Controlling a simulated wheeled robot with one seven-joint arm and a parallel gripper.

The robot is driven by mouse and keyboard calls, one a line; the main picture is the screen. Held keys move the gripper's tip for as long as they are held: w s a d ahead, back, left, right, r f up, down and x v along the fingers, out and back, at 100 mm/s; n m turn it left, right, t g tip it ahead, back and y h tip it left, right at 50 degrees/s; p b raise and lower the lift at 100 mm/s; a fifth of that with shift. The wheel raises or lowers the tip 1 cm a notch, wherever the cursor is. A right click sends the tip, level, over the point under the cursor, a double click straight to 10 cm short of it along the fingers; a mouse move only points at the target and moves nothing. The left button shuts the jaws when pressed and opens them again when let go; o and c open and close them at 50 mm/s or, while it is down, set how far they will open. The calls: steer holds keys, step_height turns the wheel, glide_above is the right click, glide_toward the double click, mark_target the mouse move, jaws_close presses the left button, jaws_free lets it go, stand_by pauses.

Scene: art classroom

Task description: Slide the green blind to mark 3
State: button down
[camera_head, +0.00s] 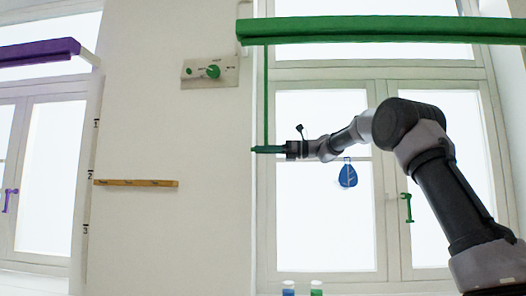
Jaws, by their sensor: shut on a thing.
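The green blind (380,29) is a rolled-up bar across the top of the right window. A thin green strip (266,95) hangs from its left end along the window frame. At the strip's lower end is a small green handle (258,150). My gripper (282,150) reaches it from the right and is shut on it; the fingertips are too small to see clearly. Marks 1 (97,123), 2 (89,175) and 3 (85,229) run down the edge beside the left window. I see no numbers beside the green strip.
A purple blind (40,51) tops the left window. A wall panel with a green knob (213,71) and a wooden rail (136,183) are on the wall between. Two small jars (316,289) stand at the bottom.

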step_height(320, 180, down, 55)
steer(key=shift+w+d, duration=0.1)
steer(key=c, duration=0.8)
jaws_free()
steer(key=d, duration=1)
steer(key=shift+s+d, duration=0.2)
steer(key=shift+d, duration=0.15)
